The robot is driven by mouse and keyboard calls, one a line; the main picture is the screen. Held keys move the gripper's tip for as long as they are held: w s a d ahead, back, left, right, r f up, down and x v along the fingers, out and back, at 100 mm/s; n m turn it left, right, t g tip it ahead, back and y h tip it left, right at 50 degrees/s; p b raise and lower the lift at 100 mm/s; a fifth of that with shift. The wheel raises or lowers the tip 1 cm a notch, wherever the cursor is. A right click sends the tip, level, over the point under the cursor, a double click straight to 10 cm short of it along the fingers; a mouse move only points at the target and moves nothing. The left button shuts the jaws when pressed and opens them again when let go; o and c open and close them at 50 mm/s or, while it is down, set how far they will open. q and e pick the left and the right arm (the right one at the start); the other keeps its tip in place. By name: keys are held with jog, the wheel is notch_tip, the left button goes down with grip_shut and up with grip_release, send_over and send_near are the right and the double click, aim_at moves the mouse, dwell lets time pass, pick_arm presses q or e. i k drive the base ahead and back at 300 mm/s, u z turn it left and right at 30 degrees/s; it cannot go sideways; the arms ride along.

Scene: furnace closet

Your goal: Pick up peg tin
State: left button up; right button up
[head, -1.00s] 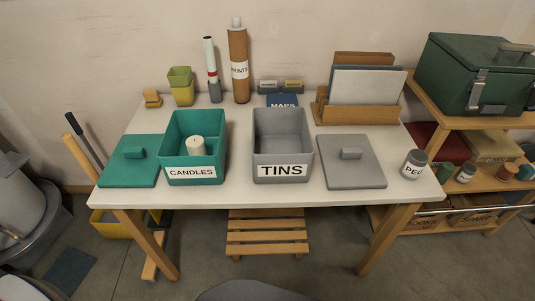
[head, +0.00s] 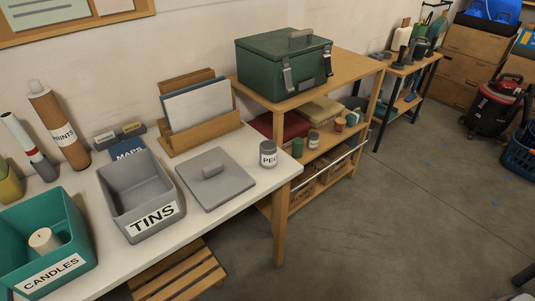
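The peg tin (head: 268,154) is a small grey can with a white label reading "PEG", its end cut off by the can's curve. It stands upright on the white table (head: 240,195) near the right end. Just left of it lies a flat grey lid (head: 226,187) with a raised handle. Further left is the open grey bin (head: 139,230) labelled "TINS", which looks empty inside. Neither of my grippers shows in the head view.
A teal bin (head: 78,261) labelled "CANDLES" holds a candle (head: 44,240). A file holder (head: 198,137) stands behind the lid. A green metal box (head: 285,62) sits on a wooden shelf unit (head: 343,77) beside the table. The floor (head: 400,215) to the right is largely clear.

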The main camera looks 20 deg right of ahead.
aim_at(269, 149)
jog(key=z, duration=2.3)
jog(key=i, duration=2.25)
jog(key=u, duration=0.9)
